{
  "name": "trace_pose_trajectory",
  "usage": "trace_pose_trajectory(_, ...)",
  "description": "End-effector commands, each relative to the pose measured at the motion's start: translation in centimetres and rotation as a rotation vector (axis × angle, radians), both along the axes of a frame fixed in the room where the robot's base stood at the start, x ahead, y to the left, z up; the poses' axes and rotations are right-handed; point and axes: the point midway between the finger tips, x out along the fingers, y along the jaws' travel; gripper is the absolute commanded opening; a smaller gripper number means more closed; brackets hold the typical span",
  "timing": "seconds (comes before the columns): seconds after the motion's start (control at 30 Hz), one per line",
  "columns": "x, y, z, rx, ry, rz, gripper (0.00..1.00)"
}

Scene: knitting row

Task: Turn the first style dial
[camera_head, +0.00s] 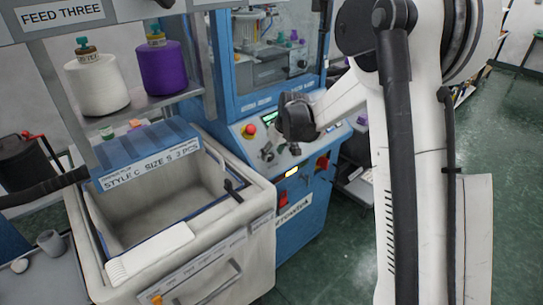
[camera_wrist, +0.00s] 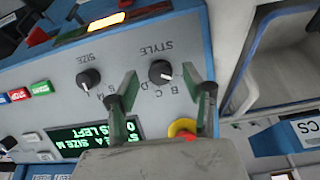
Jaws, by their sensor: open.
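The style dial (camera_wrist: 160,71) is a round black knob with a white pointer mark, under upside-down STYLE lettering on the machine's panel in the wrist view. Its pointer faces the lower right; one finger partly hides its letter scale. My gripper (camera_wrist: 165,90) is open and empty, its two green-grey fingers spread to either side below the dial. Neither finger visibly touches it. A similar size dial (camera_wrist: 88,79) is to the left. In the head view my gripper hangs over the sloped control panel (camera_head: 245,128), and which dark shapes there are dials is hard to tell.
A red-and-yellow emergency button (camera_wrist: 182,128) is near the right finger. A green-lettered display (camera_wrist: 95,138) and coloured buttons (camera_wrist: 42,88) are left. In the head view, a grey bin (camera_head: 90,210) stands before the blue machine (camera_head: 300,205), with yarn cones (camera_head: 164,68) above.

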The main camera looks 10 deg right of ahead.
Motion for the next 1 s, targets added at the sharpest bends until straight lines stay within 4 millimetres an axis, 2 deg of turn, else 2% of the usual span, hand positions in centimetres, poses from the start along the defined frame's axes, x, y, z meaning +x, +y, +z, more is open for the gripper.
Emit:
trace_pose_trajectory(0.2, 0.7, 0.3, -1.7, 0.000, 0.000, 0.000, 0.45)
trace_pose_trajectory(0.57, 0.8, 0.4, -2.0, 0.000, 0.000, 0.000, 0.45)
trace_pose_trajectory(0.9, 0.8, 0.4, -2.0, 0.000, 0.000, -0.001, 0.01)
trace_pose_trajectory(1.0, 0.8, 0.4, -2.0, 0.002, 0.001, -0.001, 0.00)
